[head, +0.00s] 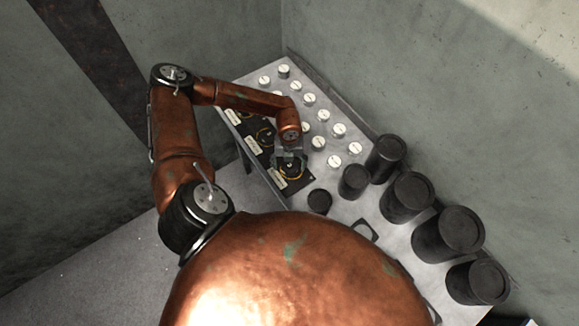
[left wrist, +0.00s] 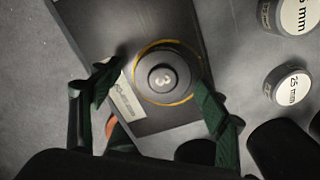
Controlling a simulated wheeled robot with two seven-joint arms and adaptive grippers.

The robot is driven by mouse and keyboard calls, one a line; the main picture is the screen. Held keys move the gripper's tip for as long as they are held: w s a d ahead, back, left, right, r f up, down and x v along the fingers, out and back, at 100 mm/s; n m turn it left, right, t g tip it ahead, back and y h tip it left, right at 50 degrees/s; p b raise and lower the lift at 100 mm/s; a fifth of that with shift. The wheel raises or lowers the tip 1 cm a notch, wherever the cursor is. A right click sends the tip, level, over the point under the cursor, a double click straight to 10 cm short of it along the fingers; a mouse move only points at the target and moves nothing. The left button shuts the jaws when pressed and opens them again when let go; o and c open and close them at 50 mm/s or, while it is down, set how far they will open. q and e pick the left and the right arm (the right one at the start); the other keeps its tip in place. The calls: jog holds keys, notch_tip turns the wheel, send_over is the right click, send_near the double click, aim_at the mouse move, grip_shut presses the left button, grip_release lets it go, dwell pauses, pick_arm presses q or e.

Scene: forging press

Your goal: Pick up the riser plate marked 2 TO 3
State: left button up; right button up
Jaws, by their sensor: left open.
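No marking "2 TO 3" is readable in either view, so I cannot tell which thing is the riser plate. In the left wrist view a dark round piece marked 3 (left wrist: 163,78) sits inside a yellow ring on a dark board (left wrist: 95,22). A pale label (left wrist: 126,100) on that board is too blurred to read. My left gripper (left wrist: 152,92) is open, its fingers on either side of the round piece with nothing held. In the head view the left gripper (head: 290,156) is over the nearest dark board (head: 301,183). My right gripper is not in view.
Several pale-topped round blocks (head: 338,130) stand in rows beside the boards; one in the wrist view reads 25 mm (left wrist: 292,88). Several black cylinders (head: 407,197) line the right side of the grey table (head: 345,210). A wall rises behind them.

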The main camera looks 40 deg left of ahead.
pick_arm(q)
jog(key=shift+w+f, duration=0.1)
jog(key=shift+w, duration=0.15)
jog(key=shift+c, duration=1.1)
jog(key=shift+s, duration=0.15)
jog(key=c, duration=1.6)
